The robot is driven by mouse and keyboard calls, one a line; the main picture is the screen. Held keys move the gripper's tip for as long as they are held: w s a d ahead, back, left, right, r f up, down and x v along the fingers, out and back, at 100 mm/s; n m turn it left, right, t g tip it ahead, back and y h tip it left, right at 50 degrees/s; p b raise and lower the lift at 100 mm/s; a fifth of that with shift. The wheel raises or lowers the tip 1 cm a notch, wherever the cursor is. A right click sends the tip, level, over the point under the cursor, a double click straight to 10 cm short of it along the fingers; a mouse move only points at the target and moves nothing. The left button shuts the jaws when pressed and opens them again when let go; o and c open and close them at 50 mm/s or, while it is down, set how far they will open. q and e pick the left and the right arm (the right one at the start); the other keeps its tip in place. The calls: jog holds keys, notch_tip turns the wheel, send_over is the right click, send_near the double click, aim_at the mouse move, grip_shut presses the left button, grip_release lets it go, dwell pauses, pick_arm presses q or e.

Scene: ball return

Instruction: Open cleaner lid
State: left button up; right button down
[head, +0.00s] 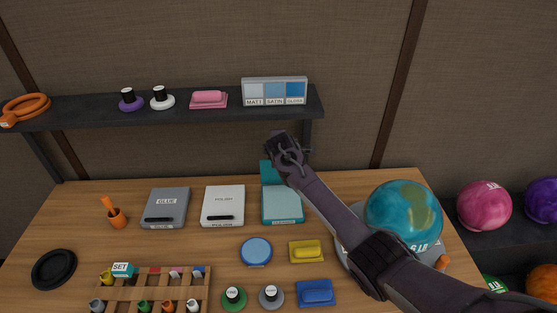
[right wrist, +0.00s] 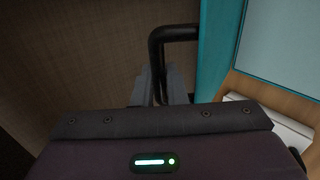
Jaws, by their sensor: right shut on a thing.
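The teal cleaner box (head: 283,206) stands toward the back of the table, right of the white polish box. Its teal lid (head: 266,174) stands raised at the box's back edge, partly hidden by my arm. In the right wrist view the lid shows edge-on as a teal strip (right wrist: 212,50), with a black bar handle (right wrist: 172,34) on its outer side. My right gripper (head: 285,150) is above the back of the box, shut on the handle; its fingers (right wrist: 165,86) show beside the handle. My left gripper is not in view.
A grey glue box (head: 167,203) and a white polish box (head: 223,200) stand left, lids down. A shelf (head: 222,111) hangs behind the gripper. Round tins, sponges and a wooden rack (head: 150,290) fill the front.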

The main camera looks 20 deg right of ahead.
jog(key=shift+w+d+g, duration=0.1)
jog(key=shift+w+g, duration=0.2)
jog(key=shift+w, duration=0.05)
jog(key=shift+f, duration=0.1)
jog(key=c, duration=1.8)
grip_release()
jog(key=shift+b+v, duration=0.5)
jog(key=shift+v, duration=3.4)
